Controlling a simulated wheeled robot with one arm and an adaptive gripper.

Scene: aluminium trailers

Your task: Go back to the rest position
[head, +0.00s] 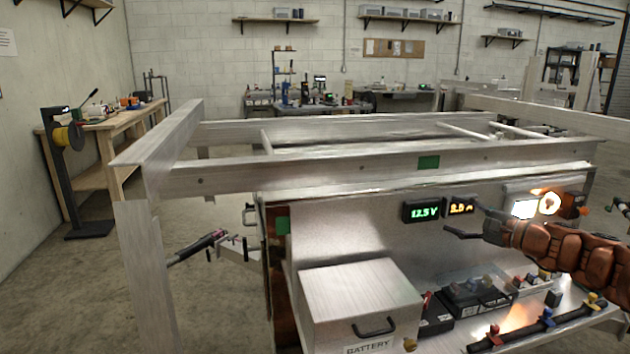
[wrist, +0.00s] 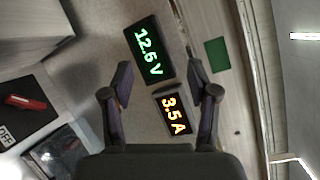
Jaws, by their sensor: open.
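My gripper (head: 464,220) is at the right in the head view, in front of the trailer's upright metal panel (head: 350,230). My orange-brown arm reaches in from the right edge. In the wrist view the two dark fingers of my gripper (wrist: 159,68) stand apart with nothing held between them. A green voltage display (wrist: 149,50) reading 12.5 V and an orange current display (wrist: 174,112) reading 3.5 A show between and beyond the fingers. I cannot tell whether a finger touches the panel.
Floor at the left is open.

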